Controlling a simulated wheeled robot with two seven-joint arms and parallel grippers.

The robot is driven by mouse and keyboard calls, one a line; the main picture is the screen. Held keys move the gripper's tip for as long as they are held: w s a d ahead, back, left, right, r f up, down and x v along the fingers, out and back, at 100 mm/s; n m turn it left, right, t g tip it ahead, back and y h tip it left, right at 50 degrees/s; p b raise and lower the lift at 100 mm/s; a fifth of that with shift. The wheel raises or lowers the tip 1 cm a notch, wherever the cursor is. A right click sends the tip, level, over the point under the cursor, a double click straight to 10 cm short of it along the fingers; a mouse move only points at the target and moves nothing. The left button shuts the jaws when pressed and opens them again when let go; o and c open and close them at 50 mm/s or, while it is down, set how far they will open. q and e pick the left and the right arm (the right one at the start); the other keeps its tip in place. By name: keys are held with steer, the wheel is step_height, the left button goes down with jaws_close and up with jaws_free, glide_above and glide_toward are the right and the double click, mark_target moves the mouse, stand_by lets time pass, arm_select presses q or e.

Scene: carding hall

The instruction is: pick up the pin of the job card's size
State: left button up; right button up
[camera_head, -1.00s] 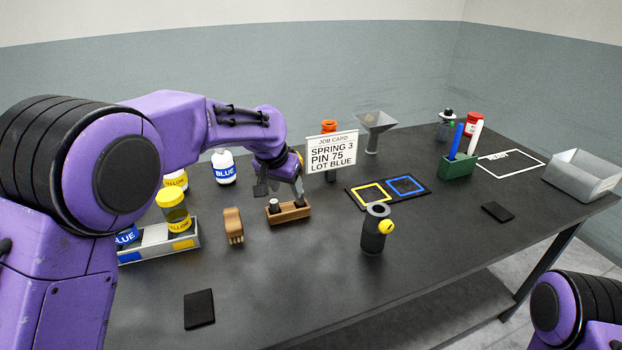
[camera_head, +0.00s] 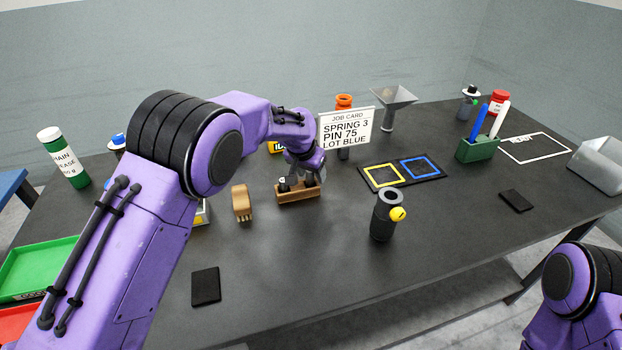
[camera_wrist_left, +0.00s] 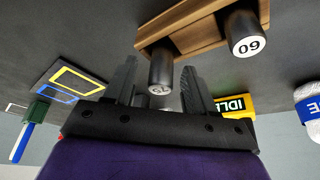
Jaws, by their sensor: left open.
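The job card (camera_head: 346,128) reads SPRING 3, PIN 75, LOT BLUE. A small wooden holder (camera_head: 297,194) on the table bears two dark pins. One pin (camera_head: 283,185) stands at its left end; in the left wrist view a pin (camera_wrist_left: 246,34) is marked 60. My left gripper (camera_head: 311,178) is at the holder's right end, open. In the left wrist view its fingers stand on either side of the other pin (camera_wrist_left: 161,74), whose number is partly hidden and hard to read. My right gripper is out of view; part of my right arm shows at lower right.
A wooden brush (camera_head: 242,203) lies left of the holder. A dark cylinder with a yellow knob (camera_head: 382,217) stands to the right. Behind are a mat with yellow and blue squares (camera_head: 430,172) and a funnel (camera_head: 389,100). The table's front middle is clear.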

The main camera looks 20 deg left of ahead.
arm_select(q)
steer(key=shift+s+r, duration=0.4)
steer(key=shift+c, duration=1.3)
jaws_close()
